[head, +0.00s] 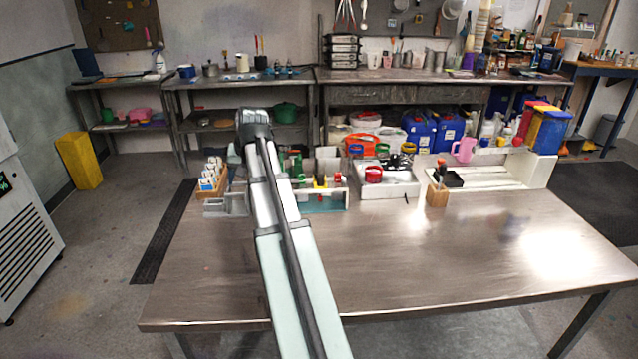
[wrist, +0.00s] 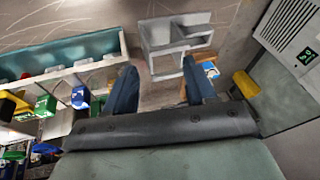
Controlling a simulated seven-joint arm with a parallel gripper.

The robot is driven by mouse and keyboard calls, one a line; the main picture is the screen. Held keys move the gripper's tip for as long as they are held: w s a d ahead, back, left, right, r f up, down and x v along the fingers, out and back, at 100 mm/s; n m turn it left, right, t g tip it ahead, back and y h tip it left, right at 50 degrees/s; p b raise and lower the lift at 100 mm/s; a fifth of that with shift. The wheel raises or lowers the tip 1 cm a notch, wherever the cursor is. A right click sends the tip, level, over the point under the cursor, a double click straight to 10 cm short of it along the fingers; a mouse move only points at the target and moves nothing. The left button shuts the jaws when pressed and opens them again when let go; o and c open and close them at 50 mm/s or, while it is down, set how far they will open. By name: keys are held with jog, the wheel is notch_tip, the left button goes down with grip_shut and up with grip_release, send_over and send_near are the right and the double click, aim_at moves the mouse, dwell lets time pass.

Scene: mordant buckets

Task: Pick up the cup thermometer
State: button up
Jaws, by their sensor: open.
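I cannot pick out a cup thermometer for certain in either view. My gripper (wrist: 158,84) is open in the wrist view, with its two dark blue fingers apart and nothing between them. Beyond the fingertips lies a grey tray with compartments (wrist: 178,48) on the metal table. The same grey tray shows in the head view (head: 214,208), at the table's far left. My arm covers part of that area in the head view, and small things there may be hidden.
A wooden rack of white bottles (head: 222,183) stands by the grey tray. A white, teal-lined holder (head: 325,208) stands right of my arm. Farther right are a white tray (head: 400,190) and a wooden tool block (head: 437,196). The table's front and right (head: 450,260) are clear.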

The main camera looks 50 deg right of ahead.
aim_at(320, 178)
jog(key=s+d+r+m+g+h, duration=0.1)
jog(key=s+d+r, duration=0.3)
jog(key=s+d, duration=0.35)
jog(key=s+d+r+h, duration=0.2)
jog(key=s+d+r, duration=0.1)
jog(key=s+d, duration=0.45)
jog(key=x, duration=0.8)
jog(key=shift+s+d+f, duration=0.1)
jog(key=shift+d, duration=0.3)
jog(key=shift+x, duration=2.65)
jog(key=shift+s+d, duration=0.15)
jog(key=shift+c, duration=0.3)
jog(key=c, duration=0.8)
